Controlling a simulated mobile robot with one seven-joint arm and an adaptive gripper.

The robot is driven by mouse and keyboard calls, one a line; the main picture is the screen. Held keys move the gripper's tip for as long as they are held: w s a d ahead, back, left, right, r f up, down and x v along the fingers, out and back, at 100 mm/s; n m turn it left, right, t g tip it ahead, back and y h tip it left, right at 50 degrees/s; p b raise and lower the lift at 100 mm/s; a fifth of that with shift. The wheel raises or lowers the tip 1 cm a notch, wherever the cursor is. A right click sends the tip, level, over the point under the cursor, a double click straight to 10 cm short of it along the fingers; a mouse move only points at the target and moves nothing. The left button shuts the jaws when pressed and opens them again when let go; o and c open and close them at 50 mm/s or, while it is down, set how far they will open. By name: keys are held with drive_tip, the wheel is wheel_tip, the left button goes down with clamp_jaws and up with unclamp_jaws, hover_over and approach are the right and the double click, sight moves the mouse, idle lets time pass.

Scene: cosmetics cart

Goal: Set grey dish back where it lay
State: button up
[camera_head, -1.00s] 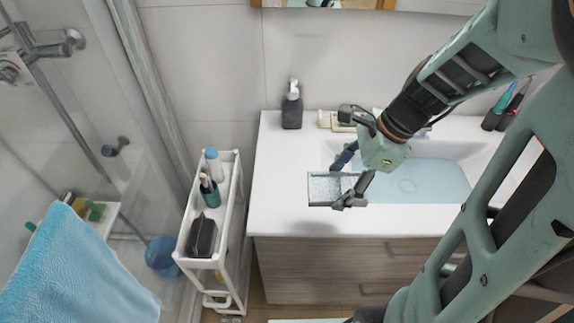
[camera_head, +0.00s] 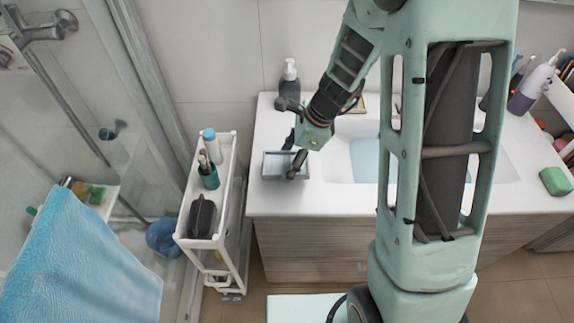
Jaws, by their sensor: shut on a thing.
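The grey dish (camera_head: 275,164) is a small shallow rectangular tray. It is over the left part of the white washbasin counter (camera_head: 275,199), left of the basin. My gripper (camera_head: 294,158) is shut on its right side, with one finger by the back edge and one at the front right. The dish looks about level. I cannot tell from this view whether it touches the counter or hangs a little above it.
A dark soap bottle (camera_head: 289,84) stands behind the dish. The white cart (camera_head: 212,240) left of the counter holds bottles (camera_head: 209,165) and a black case (camera_head: 201,217). A green sponge (camera_head: 555,181) and a pump bottle (camera_head: 533,86) are at right. My arm hides much of the basin.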

sight(287, 165)
drive_tip(key=shift+w+a+f, duration=0.1)
drive_tip(key=shift+f, duration=1.55)
drive_tip(key=shift+f, duration=0.1)
drive_tip(key=o, duration=1.3)
drive_tip(key=shift+r, duration=0.5)
drive_tip(key=v, duration=1.1)
drive_tip(key=shift+r, duration=0.1)
